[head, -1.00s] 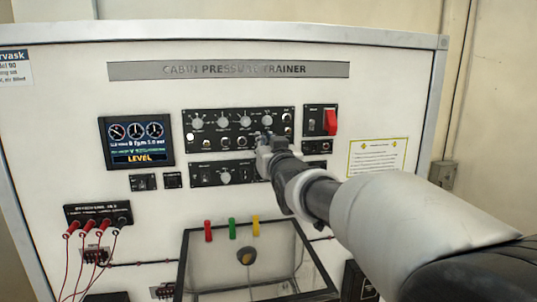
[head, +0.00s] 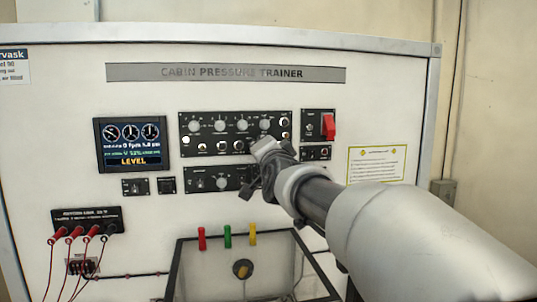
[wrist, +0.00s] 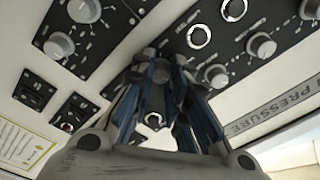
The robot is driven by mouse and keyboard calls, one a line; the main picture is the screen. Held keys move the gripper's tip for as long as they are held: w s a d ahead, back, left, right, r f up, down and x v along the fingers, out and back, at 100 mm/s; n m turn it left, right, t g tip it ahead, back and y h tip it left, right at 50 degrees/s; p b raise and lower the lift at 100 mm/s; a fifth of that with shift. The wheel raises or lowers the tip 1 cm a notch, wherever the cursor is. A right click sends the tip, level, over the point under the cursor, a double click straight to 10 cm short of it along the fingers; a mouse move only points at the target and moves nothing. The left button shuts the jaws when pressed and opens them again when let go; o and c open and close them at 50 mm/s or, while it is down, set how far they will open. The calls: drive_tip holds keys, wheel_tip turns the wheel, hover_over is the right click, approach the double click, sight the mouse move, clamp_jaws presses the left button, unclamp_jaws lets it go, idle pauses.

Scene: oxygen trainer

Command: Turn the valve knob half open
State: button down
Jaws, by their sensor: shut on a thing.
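My gripper (head: 263,150) is at the lower right part of the upper black control panel (head: 185,152). In the wrist view my gripper (wrist: 158,68) has its fingers close together at that panel's lower row. They are shut on a small control there, which the fingers hide. I take it for the valve knob, but no label is readable. Its pointer and angle cannot be seen. Bare round knobs of the upper row (wrist: 261,45) stand beside the fingers. A lower panel (head: 198,174) has its own knobs, one showing in the wrist view (wrist: 60,45).
A screen (head: 133,144) at the left reads LEVEL. A red switch cover (head: 328,127) stands right of the panel. Below are a framed box (head: 180,265) with coloured clips and red leads (head: 65,250) at the lower left. A placard (head: 376,164) hangs at the right.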

drive_tip(key=m, duration=0.3)
drive_tip(key=shift+r+m, duration=0.1)
drive_tip(key=shift+m, duration=0.6)
drive_tip(key=c, duration=1.8)
unclamp_jaws()
drive_tip(key=shift+s, duration=0.1)
drive_tip(key=v, duration=1.1)
drive_tip(key=shift+s, duration=0.45)
